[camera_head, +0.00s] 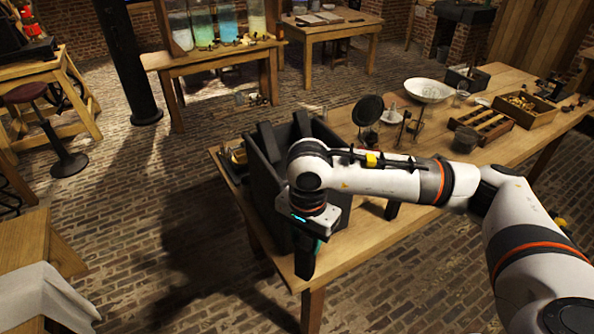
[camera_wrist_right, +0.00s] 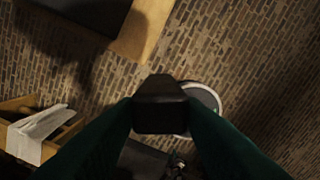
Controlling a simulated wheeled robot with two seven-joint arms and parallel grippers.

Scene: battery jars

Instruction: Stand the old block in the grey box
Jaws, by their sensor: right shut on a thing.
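The grey box (camera_head: 262,184) stands at the near left corner of the long wooden table, its top open. Dark upright slabs (camera_head: 270,142) show inside it. My right gripper (camera_head: 308,238) is in front of the box, pointing down. It is shut on a dark block, taken as the old block (camera_head: 304,262), which hangs below the fingers outside the box. In the right wrist view the block (camera_wrist_right: 160,108) sits between the two green fingers, with brick floor behind it. My arm hides part of the box. My left gripper is not in view.
On the long table (camera_head: 370,228) stand a white bowl (camera_head: 429,90), a round dark disc on a stand (camera_head: 367,110) and wooden trays (camera_head: 526,107). A white cloth (camera_head: 45,298) lies on another table at lower left. Brick floor is clear left of the box.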

